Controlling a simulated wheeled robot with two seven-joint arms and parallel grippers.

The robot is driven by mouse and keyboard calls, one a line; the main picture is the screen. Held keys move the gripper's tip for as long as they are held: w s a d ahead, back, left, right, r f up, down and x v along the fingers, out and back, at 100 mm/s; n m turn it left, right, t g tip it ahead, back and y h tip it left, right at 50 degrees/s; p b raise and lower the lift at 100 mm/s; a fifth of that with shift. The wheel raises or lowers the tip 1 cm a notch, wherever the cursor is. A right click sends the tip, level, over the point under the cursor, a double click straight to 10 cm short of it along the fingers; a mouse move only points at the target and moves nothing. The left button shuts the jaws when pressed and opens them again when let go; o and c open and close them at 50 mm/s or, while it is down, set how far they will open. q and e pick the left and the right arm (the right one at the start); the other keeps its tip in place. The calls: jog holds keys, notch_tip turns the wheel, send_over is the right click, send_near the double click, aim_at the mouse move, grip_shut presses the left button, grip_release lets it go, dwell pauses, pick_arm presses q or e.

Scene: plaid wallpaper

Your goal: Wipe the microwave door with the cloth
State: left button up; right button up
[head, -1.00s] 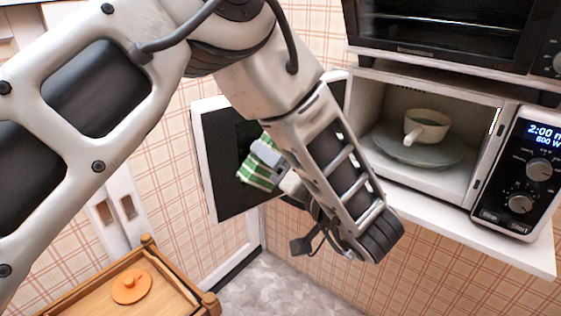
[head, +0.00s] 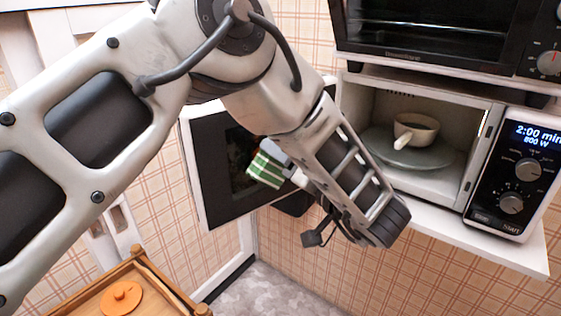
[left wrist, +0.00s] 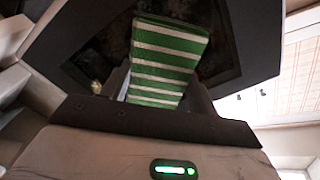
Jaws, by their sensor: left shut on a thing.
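The microwave (head: 500,180) stands on a white shelf with its door (head: 215,170) swung wide open to the left. The door has a white frame and a dark inner face, with faint smudges around the cloth in the left wrist view. A green and white striped cloth (head: 266,169) is in front of the dark face; it also shows in the left wrist view (left wrist: 168,62). My left gripper (head: 284,160) is shut on the cloth and holds it at or very near the door; I cannot tell if it touches. My forearm hides part of the door. My right gripper is not in view.
A cup (head: 416,130) with a handle sits on the turntable (head: 395,152) inside the microwave. A black oven (head: 430,35) is above it. A wooden cart (head: 145,290) with an orange lid (head: 121,297) is at the lower left. The floor (head: 270,290) between is clear.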

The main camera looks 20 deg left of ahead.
aim_at(267, 166)
pick_arm(q)
jog(key=shift+a, duration=0.15)
jog(key=shift+s+a+p, duration=0.35)
jog(key=shift+s+a, duration=0.85)
jog(key=shift+s, duration=0.25)
jog(key=shift+f, duration=0.1)
